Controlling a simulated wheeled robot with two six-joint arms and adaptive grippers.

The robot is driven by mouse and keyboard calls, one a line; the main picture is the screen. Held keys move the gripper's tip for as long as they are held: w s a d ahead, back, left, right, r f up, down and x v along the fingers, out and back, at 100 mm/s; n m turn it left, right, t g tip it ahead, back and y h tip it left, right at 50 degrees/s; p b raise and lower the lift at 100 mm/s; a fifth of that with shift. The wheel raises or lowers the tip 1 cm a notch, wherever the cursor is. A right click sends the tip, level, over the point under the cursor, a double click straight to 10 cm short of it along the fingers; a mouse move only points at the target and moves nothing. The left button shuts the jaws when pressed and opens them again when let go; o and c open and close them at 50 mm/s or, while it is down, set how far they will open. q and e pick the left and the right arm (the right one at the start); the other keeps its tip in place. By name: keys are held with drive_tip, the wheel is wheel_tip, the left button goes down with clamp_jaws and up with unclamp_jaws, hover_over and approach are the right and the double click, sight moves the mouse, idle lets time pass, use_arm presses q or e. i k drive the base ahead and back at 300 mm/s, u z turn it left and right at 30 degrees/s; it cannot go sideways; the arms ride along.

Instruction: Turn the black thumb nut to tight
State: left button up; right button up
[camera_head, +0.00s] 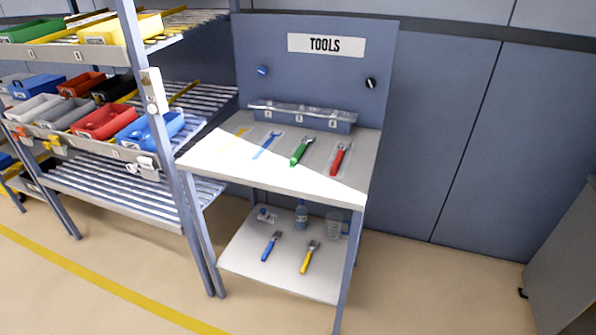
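A small black knob (371,83), which looks like the black thumb nut, sits on the right side of the blue-grey back panel (310,75) of the tool bench. It has a pale mark on it, but it is too small to tell how far it is turned. A similar blue knob (262,71) sits on the left side of the same panel. A white "TOOLS" sign (327,45) is above and between them. Neither of my grippers is in view.
The bench top (215,160) bears a green-handled tool (301,151), a red one (339,158) and a blue one (266,145). Its lower shelf (240,260) holds more tools, a bottle (301,214) and a clear cup (334,225). A bin rack (150,100) stands left. Floor in front is clear.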

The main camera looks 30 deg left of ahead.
sight(370, 83)
drive_tip(key=u, duration=0.35)
drive_tip(key=i, duration=0.35)
drive_tip(key=u, duration=0.95)
drive_tip(key=i, duration=0.9)
drive_tip(key=u, duration=0.2)
